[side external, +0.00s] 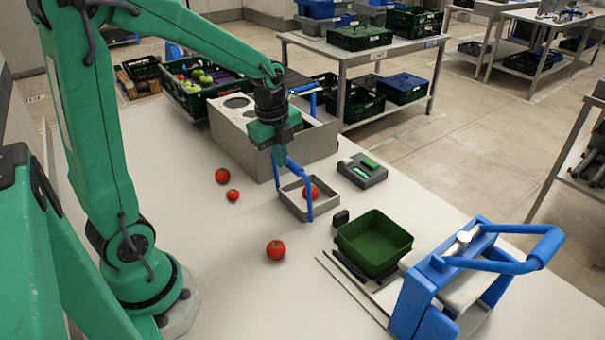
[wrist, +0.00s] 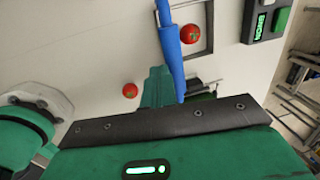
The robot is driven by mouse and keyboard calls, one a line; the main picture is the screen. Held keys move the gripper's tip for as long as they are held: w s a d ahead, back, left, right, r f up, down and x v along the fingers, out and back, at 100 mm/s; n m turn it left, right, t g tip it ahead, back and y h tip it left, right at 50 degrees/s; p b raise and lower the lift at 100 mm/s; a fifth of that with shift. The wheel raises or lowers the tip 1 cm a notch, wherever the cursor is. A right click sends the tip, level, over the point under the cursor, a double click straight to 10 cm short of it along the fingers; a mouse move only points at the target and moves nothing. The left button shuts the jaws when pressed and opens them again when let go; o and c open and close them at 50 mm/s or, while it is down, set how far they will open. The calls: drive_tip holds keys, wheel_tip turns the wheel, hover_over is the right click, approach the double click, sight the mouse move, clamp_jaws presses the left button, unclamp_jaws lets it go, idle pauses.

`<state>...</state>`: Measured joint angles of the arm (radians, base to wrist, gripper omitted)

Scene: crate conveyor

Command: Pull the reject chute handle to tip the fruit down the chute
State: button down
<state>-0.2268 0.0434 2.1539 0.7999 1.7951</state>
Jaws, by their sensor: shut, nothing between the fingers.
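My gripper (side external: 309,214) has slim blue fingers, shut and empty, pointing down at the small grey tray (side external: 293,213). In the side view the fingers cross in front of the tray; I cannot tell whether they touch it. A red tomato (side external: 315,190) lies in the tray, partly behind a finger. In the wrist view the blue fingers (wrist: 165,12) lie together, with the tomato (wrist: 194,34) just right of them inside the tray frame (wrist: 211,22). A grey box (side external: 235,151) with round holes stands behind, a blue bar (side external: 305,89) at its far side. I cannot tell which part is the chute handle.
Loose tomatoes lie on the white table at left (side external: 222,175), beside it (side external: 233,195), and in front (side external: 276,249). A grey device with green buttons (side external: 363,170) stands behind the tray. A green bin (side external: 374,242) and a blue-handled machine (side external: 460,275) occupy the right.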

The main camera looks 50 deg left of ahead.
drive_tip(key=shift+w+r+g, duration=0.1)
drive_tip(key=shift+w+g, duration=0.8)
drive_tip(key=shift+w, duration=0.65)
drive_tip(key=shift+w+f+g+h, duration=0.15)
drive_tip(key=shift+w+f+g, duration=0.45)
drive_tip(key=shift+w+f, duration=1.4)
drive_tip(key=shift+w+f+g+h, duration=0.2)
drive_tip(key=shift+w+f+g, duration=0.55)
drive_tip(key=shift+w, duration=2.4)
drive_tip(key=shift+w+f+g+h, duration=0.15)
drive_tip(key=shift+w+f+g, duration=0.3)
drive_tip(key=shift+w+f, duration=1.6)
drive_tip(key=shift+w+r, duration=0.45)
drive_tip(key=shift+w, duration=0.1)
drive_tip(key=shift+f, duration=0.2)
drive_tip(key=v, duration=0.8)
drive_tip(key=shift+r, duration=0.3)
